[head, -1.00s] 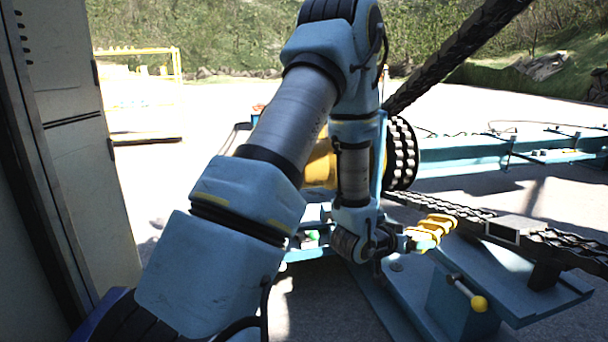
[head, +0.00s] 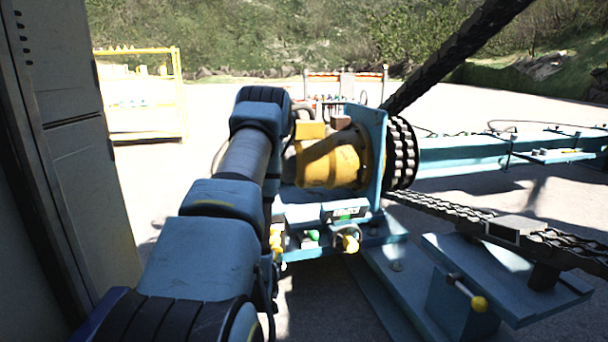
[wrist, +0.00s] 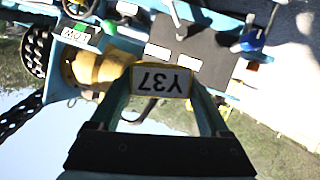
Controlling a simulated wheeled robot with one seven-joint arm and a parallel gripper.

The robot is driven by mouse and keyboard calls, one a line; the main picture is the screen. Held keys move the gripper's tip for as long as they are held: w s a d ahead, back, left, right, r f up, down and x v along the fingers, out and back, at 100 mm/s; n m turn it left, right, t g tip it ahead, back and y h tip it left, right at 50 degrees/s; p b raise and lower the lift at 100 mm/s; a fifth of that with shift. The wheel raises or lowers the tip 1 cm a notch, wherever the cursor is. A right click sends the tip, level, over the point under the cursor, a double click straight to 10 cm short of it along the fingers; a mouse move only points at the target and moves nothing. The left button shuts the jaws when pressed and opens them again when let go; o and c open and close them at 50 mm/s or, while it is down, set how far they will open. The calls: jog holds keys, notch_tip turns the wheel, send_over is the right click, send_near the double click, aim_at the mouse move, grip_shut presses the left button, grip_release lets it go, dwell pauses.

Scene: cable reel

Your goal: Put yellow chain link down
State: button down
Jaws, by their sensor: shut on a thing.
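The yellow chain link (wrist: 130,72) shows in the wrist view with a pale plate reading Y37 facing the camera. My gripper (wrist: 160,80) is shut on it, one finger at each side. The link is in front of a dark panel (wrist: 190,40) with small white labels; whether it touches the panel I cannot tell. In the head view my arm hides most of my gripper. A yellow piece beside the arm may be the link, but I cannot be sure.
A yellow motor (head: 330,168) and black ribbed drum (head: 402,155) stand right of my arm. A black chain (head: 450,212) runs right to a blue bench (head: 520,280) with a yellow-knobbed lever (head: 478,303). A grey cabinet (head: 70,150) stands close left. A yellow rack (head: 140,95) stands behind.

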notch_tip(320, 180, up, 28)
jog(key=p, duration=2.6)
jog(key=shift+d+f, duration=0.25)
